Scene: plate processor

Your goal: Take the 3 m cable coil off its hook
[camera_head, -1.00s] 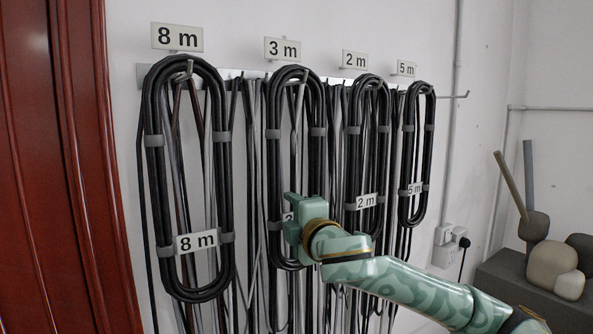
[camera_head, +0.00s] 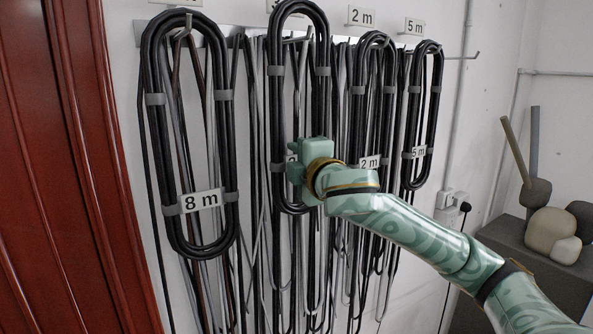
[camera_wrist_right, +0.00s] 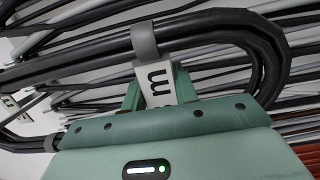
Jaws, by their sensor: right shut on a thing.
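The 3 m cable coil (camera_head: 277,110), a long black loop with grey bands, is in the middle of the wall rail in the head view. Its top stands higher than the neighbouring coils and covers most of the wall sign behind it. A hook (camera_head: 308,37) shows inside the loop, below its top; whether the coil still touches it I cannot tell. My right gripper (camera_head: 296,166) is shut on the coil's lower part at its label. In the right wrist view the gripper (camera_wrist_right: 160,88) is at the white label (camera_wrist_right: 156,84), beside a grey band. My left gripper is out of view.
The 8 m coil (camera_head: 154,120) hangs to the left, the 2 m coil (camera_head: 356,110) and 5 m coil (camera_head: 412,110) to the right. Loose cables hang close behind. A red-brown door frame (camera_head: 85,170) is at far left. Stone-like shapes (camera_head: 548,230) stand on a grey block at right.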

